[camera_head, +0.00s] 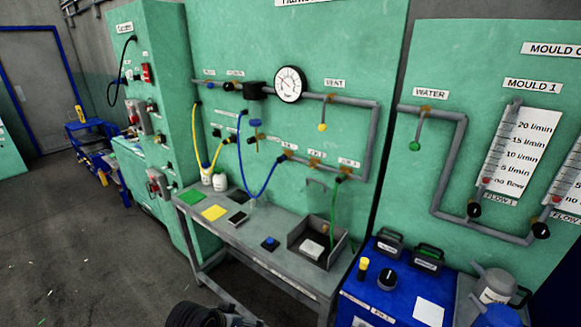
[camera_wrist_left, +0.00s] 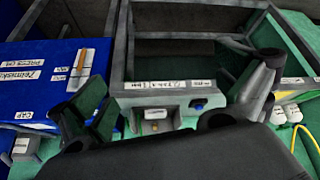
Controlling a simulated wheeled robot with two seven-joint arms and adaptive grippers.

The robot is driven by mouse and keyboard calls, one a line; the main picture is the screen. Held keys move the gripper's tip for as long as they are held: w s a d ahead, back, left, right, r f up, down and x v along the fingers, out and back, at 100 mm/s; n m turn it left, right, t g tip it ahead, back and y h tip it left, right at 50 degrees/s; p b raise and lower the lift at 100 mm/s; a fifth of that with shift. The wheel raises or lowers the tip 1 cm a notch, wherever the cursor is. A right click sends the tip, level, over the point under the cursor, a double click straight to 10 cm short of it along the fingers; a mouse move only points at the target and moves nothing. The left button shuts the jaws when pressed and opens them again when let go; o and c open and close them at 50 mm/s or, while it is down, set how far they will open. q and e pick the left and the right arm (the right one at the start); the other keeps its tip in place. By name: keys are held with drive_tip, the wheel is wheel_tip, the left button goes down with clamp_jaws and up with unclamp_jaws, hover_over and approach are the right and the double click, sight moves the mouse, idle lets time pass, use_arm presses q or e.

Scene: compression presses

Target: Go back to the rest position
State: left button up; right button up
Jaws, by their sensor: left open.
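My left gripper (camera_wrist_left: 180,85) shows in the left wrist view with its two dark fingers spread wide apart. Nothing is held between them. Beyond the fingers are a grey frame and a small labelled grey panel with a blue button; I see no clear contact with them. In the head view, a dark rounded piece shows at the bottom edge, left of centre; I cannot tell which part it is. My right gripper is in neither view.
A grey workbench (camera_head: 235,240) stands against the green wall panel, carrying coloured pads, small bottles and a grey bin (camera_head: 318,246). A blue cabinet (camera_head: 375,300) stands to its right. Pipes, hoses and a round gauge (camera_head: 290,84) are on the wall.

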use_arm(q)
drive_tip(key=shift+s+a+f+n+g+y, duration=0.7)
drive_tip(key=shift+s+a+f+g+y, duration=0.35)
drive_tip(key=shift+s+a, duration=3.85)
drive_tip(key=s+d+f+g, duration=0.1)
drive_tip(key=s+f, duration=0.1)
drive_tip(key=f, duration=1.4)
drive_tip(key=s+d+f, duration=0.1)
drive_tip(key=s+f, duration=0.1)
drive_tip(key=f, duration=1.4)
drive_tip(key=s+a+f, duration=0.2)
drive_tip(key=s+f, duration=0.8)
drive_tip(key=s, duration=0.1)
drive_tip(key=s+a+f+g, duration=0.1)
drive_tip(key=s+a+f, duration=0.1)
drive_tip(key=s+f, duration=0.8)
drive_tip(key=shift+s+a+f, duration=0.15)
drive_tip(key=shift+s+a, duration=0.1)
drive_tip(key=shift+s, duration=0.55)
